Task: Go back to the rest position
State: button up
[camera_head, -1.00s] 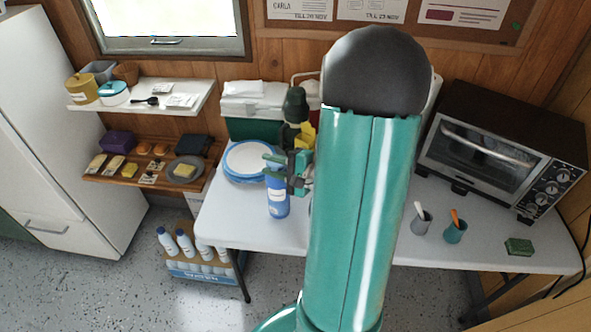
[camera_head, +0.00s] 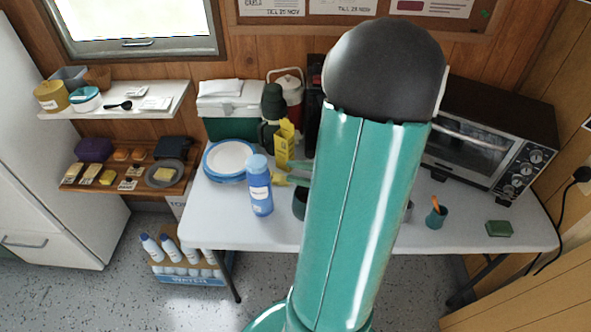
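My gripper (camera_head: 281,173) is beyond the left side of my teal arm, over the table (camera_head: 350,238). Its green and yellowish fingers point left, with a gap between them, and look empty. A blue bottle (camera_head: 260,190) with a white label stands upright on the table, just left of the fingertips and apart from them. My large teal arm link hides the gripper's base and the middle of the table.
A plate stack (camera_head: 230,158), yellow box (camera_head: 285,144), dark green flask (camera_head: 272,102) and cool box (camera_head: 229,108) stand around the gripper. A dark cup (camera_head: 299,204) is partly hidden. Right are an oven (camera_head: 480,150), teal cup (camera_head: 436,217) and green sponge (camera_head: 499,228).

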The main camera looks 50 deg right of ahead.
jog(key=shift+w+a, duration=0.1)
jog(key=w+a+r+n+g+y, duration=0.1)
jog(key=a+r+n+g+y, duration=0.1)
jog(key=a+n+g, duration=0.65)
jog(key=w+a+r+n+g+y, duration=0.1)
jog(key=a+r+n+g, duration=0.2)
jog(key=a, duration=1)
jog(key=s+a+r+n+t+h, duration=0.1)
jog(key=a+r+n+h, duration=0.4)
jog(key=r+n+h, duration=0.1)
jog(key=shift+s+r+n+h, duration=0.25)
jog(key=shift+r+n+h, duration=0.1)
jog(key=shift+n+h, duration=0.45)
jog(key=shift+t, duration=0.25)
